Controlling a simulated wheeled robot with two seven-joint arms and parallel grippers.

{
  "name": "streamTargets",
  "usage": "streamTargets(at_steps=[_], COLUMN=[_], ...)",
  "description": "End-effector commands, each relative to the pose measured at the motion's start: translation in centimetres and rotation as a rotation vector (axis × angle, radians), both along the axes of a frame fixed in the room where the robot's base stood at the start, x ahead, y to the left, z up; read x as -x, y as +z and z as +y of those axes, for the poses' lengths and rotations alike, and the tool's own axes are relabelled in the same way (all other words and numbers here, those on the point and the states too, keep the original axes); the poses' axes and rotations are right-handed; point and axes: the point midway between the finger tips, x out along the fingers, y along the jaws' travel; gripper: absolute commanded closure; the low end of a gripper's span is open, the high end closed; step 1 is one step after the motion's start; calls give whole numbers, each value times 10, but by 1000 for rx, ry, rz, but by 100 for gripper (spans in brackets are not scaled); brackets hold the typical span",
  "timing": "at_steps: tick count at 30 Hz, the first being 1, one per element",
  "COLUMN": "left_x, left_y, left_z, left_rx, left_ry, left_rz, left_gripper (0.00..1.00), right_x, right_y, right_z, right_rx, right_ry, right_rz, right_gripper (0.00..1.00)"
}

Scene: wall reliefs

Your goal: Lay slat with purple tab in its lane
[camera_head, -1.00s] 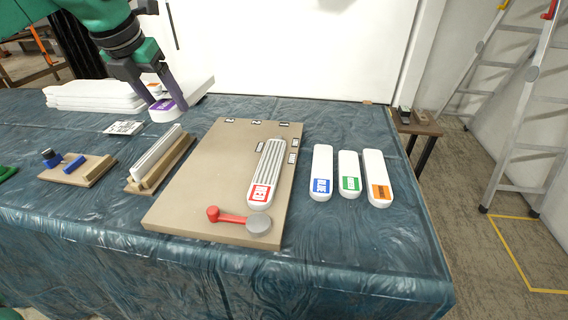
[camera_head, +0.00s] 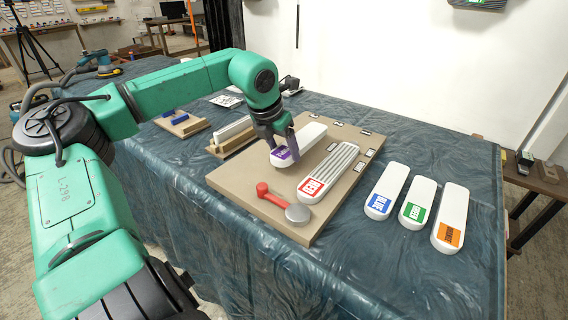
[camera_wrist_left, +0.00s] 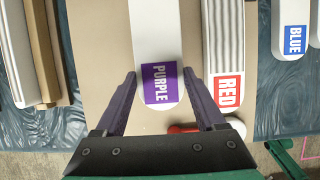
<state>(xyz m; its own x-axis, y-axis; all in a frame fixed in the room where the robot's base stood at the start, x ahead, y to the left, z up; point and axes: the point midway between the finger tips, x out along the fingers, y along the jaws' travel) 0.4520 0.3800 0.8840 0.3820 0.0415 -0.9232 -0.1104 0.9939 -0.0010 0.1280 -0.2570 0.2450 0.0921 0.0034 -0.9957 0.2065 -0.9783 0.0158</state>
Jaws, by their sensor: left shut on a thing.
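The white slat with the purple tab (camera_head: 308,138) is held by my left gripper (camera_head: 282,147) at its tab end. It is over the tan board (camera_head: 255,178), left of the red-tabbed slat and roughly parallel to it. I cannot tell whether it touches the board. In the left wrist view the purple-tabbed slat (camera_wrist_left: 155,30) runs between the fingers of the left gripper (camera_wrist_left: 160,80), and its label reads PURPLE. The ribbed red-tabbed slat (camera_head: 334,167) lies on the board. The lane under the purple slat is hidden. My right gripper is out of view.
A red lever with a grey knob (camera_head: 298,213) is at the board's near edge. Blue (camera_head: 388,188), green (camera_head: 420,200) and orange (camera_head: 452,215) tabbed slats lie on the cloth to the right. A white strip on a wooden holder (camera_head: 232,135) stands left of the board.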

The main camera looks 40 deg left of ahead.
Motion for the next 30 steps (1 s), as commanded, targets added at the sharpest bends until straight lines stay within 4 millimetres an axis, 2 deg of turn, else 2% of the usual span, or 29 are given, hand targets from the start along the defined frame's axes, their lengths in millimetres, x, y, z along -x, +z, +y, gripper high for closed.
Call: streamTargets(at_steps=[3, 6, 17, 18, 19, 20, 30], left_x=[0, 0, 0, 0, 0, 0, 0], left_y=[-24, -37, -40, -40, -40, -39, -34], left_z=[-1, -1, 0, 0, 0, 0, 0], left_rx=[4, 1, 0, 0, 0, 0, 1], left_ry=[-1, -2, -1, -1, -1, -1, 0], left_rz=[0, -1, -1, 0, 0, 0, -1], left_gripper=[92, 92, 92, 17, 5, 0, 0], right_x=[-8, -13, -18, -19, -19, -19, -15], right_y=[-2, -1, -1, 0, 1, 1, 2], right_z=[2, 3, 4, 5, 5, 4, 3], right_rx=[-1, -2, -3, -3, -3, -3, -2], right_ry=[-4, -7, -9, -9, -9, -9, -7], right_rz=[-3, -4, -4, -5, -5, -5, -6], right_gripper=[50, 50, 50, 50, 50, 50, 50])
